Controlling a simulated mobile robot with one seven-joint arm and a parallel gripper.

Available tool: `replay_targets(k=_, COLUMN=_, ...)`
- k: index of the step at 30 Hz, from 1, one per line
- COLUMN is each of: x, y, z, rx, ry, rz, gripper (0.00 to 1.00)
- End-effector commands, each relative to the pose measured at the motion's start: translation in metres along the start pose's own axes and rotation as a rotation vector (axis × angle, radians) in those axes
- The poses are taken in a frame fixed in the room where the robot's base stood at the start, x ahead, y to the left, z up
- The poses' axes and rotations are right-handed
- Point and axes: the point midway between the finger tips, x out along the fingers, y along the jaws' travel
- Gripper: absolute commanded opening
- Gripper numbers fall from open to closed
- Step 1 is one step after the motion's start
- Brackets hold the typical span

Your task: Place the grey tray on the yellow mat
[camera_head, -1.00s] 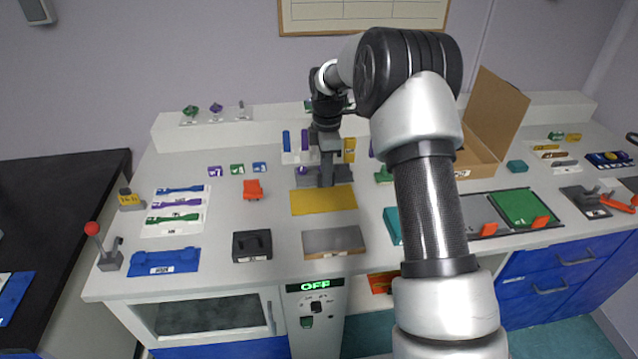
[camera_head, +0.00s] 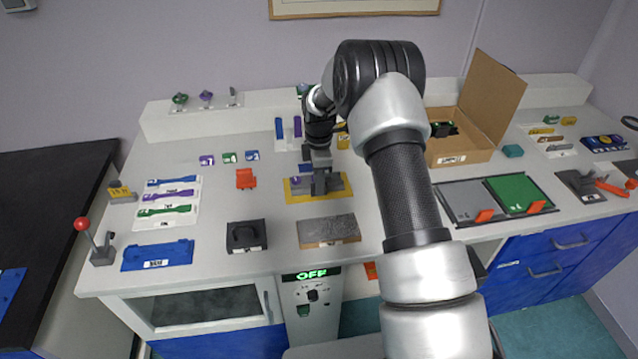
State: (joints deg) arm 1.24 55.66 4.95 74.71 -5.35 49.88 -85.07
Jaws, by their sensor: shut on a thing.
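The yellow mat (camera_head: 318,199) lies in the middle of the white bench. Its border shows around the grey tray (camera_head: 336,183), which is over the mat with a small purple piece (camera_head: 297,181) at its left side. My gripper (camera_head: 319,190) points down and is shut on the tray. I cannot tell whether the tray touches the mat or hangs just above it. My gripper hides the tray's middle.
In front of the mat are a grey slab (camera_head: 328,230) and a black block with a handle (camera_head: 246,236). An open cardboard box (camera_head: 462,147) stands at the back right. Bare bench lies left of the mat.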

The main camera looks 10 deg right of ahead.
Motion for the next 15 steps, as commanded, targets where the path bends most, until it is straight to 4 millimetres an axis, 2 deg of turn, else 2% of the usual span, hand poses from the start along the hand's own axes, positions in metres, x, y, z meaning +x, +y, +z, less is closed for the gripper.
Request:
replay_targets(k=8, x=0.0018, y=0.0008, z=0.0003, rx=0.001, ry=0.000, rz=0.002, gripper=0.00)
replay_targets(k=9, x=0.0015, y=0.0005, z=0.0003, rx=0.001, ry=0.000, rz=0.002, gripper=0.12)
replay_targets(k=12, x=0.0011, y=0.0005, z=0.0003, rx=0.001, ry=0.000, rz=0.001, gripper=0.28)
replay_targets(k=15, x=0.0010, y=0.0005, z=0.0004, rx=0.001, ry=0.000, rz=0.001, gripper=0.28)
